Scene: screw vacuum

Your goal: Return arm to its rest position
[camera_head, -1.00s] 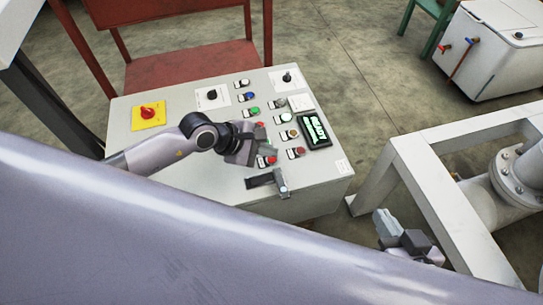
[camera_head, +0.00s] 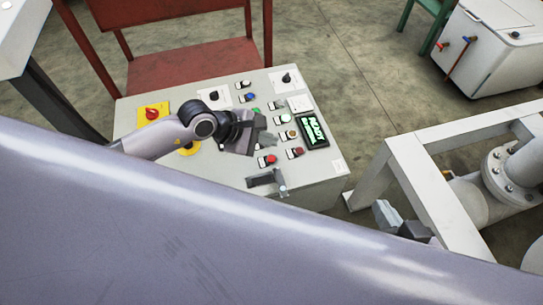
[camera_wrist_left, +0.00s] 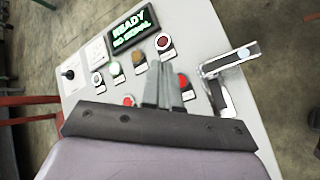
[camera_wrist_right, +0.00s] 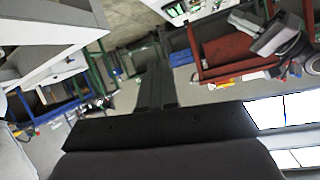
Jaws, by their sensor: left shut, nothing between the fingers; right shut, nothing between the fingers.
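My left gripper (camera_head: 264,142) is over the grey control panel (camera_head: 218,172), its arm reaching in from the left. In the left wrist view its fingers (camera_wrist_left: 166,92) are together and empty, pointing toward the buttons and display. I cannot tell whether they touch the panel. My right gripper (camera_head: 386,214) shows low at the right, beside the white frame, partly hidden by my own large smooth link. In the right wrist view its fingers (camera_wrist_right: 157,88) are together with nothing between them.
The panel has a red knob on a yellow plate (camera_head: 152,113), several buttons, a lit display (camera_head: 314,131) reading READY, and a metal lever (camera_head: 268,180) near its front edge. A white frame (camera_head: 412,180) with pipes (camera_head: 507,175) stands right. Open floor (camera_head: 365,75) lies behind.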

